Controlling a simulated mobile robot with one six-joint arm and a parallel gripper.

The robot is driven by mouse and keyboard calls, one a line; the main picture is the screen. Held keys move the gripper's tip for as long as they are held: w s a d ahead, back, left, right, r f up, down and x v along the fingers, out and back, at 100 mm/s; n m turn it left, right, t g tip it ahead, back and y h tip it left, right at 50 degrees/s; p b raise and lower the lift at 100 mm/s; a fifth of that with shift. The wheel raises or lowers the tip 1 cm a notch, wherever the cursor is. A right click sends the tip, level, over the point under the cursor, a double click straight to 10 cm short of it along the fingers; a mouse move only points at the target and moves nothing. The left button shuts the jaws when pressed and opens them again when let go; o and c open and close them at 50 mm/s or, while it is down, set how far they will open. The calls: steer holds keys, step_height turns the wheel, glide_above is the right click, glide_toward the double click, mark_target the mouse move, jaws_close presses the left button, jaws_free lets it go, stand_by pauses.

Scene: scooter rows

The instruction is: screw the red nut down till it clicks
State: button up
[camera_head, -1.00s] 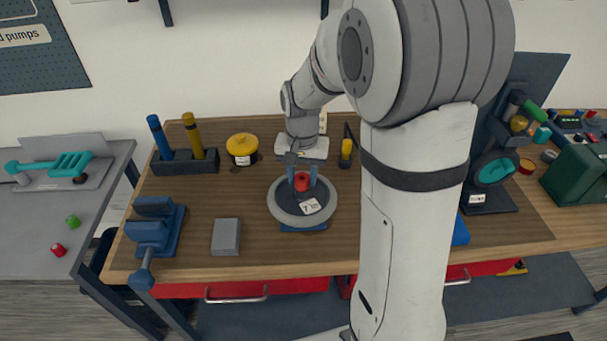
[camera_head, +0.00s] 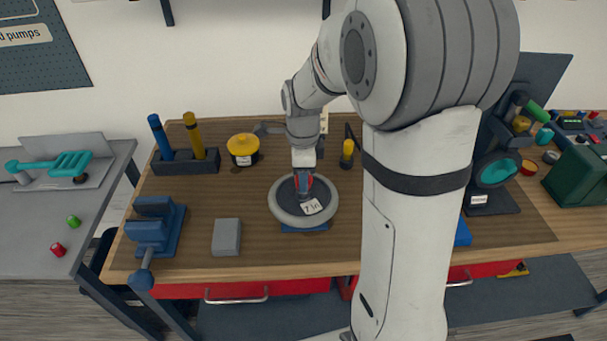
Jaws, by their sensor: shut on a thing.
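The red nut (camera_head: 308,181) sits at the centre of a round grey wheel (camera_head: 278,209), which lies flat on a blue stand (camera_head: 305,229) on the wooden bench. The wheel carries a white tag (camera_head: 312,207). My gripper (camera_head: 303,185) points down from above and is shut on the red nut.
A blue vise (camera_head: 154,230) and a grey block (camera_head: 226,237) stand left of the wheel. A yellow-lidded pot (camera_head: 243,147) and a dark holder with blue and yellow handles (camera_head: 186,168) stand behind. A yellow-and-black bottle (camera_head: 347,153) is close at right.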

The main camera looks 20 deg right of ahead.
steer(key=shift+m, duration=0.9)
steer(key=o, duration=0.8)
steer(key=shift+s+d, duration=0.1)
steer(key=shift+s, duration=0.05)
steer(key=shift+o, duration=1.2)
steer(key=shift+r, duration=0.15)
step_height(320, 180, up, 8)
steer(key=shift+f+b, duration=0.2)
steer(key=shift+b, duration=0.1)
